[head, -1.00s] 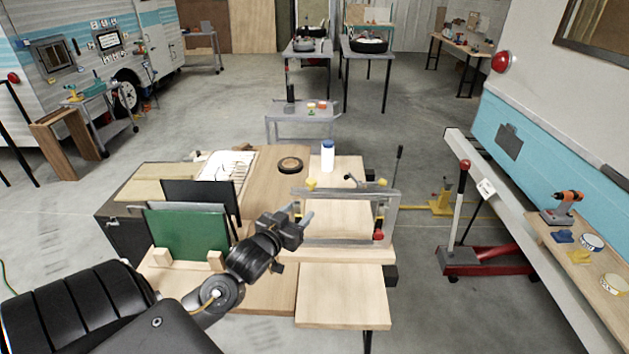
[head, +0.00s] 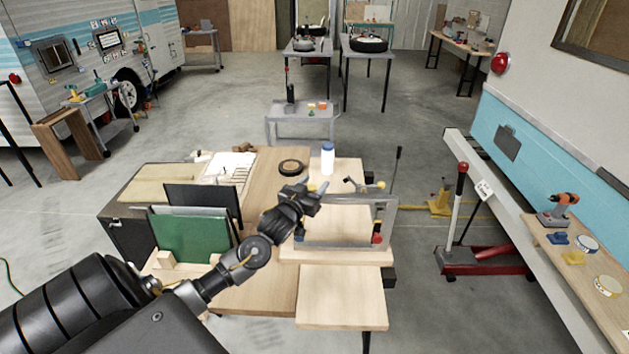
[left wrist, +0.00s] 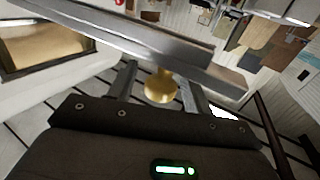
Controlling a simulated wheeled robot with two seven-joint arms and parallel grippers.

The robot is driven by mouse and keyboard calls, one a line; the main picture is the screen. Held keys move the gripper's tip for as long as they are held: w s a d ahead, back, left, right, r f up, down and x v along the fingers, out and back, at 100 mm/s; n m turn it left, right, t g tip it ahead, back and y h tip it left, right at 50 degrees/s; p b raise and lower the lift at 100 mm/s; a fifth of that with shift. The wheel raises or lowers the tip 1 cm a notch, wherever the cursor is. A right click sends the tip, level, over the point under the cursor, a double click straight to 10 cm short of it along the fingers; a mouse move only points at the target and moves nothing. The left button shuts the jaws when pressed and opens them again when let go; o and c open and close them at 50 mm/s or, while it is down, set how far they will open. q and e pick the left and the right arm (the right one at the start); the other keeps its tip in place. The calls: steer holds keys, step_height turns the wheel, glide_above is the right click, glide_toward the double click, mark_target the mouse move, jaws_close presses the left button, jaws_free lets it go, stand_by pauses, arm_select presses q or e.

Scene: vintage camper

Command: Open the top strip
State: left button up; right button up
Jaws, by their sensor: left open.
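A grey metal frame stands upright on the wooden bench, with a top strip (head: 352,197) along its upper edge. The strip also crosses the left wrist view as a grey bar (left wrist: 130,37). My left gripper (head: 319,187) is at the strip's left end in the head view and hides the yellow knob there. In the left wrist view that round yellow knob (left wrist: 160,87) sits between my two open fingers (left wrist: 158,90), with gaps on both sides. A red knob (head: 377,239) is low on the frame's right side. My right gripper is not in view.
A green panel (head: 188,238) and a dark panel stand in a holder left of my arm. A white bottle (head: 327,160) and a tape roll (head: 291,167) stand behind the frame. A lower wooden shelf (head: 341,298) in front is clear.

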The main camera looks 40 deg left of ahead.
arm_select(q)
steer(key=shift+w, duration=0.4)
steer(key=shift+c, duration=0.4)
jaws_close()
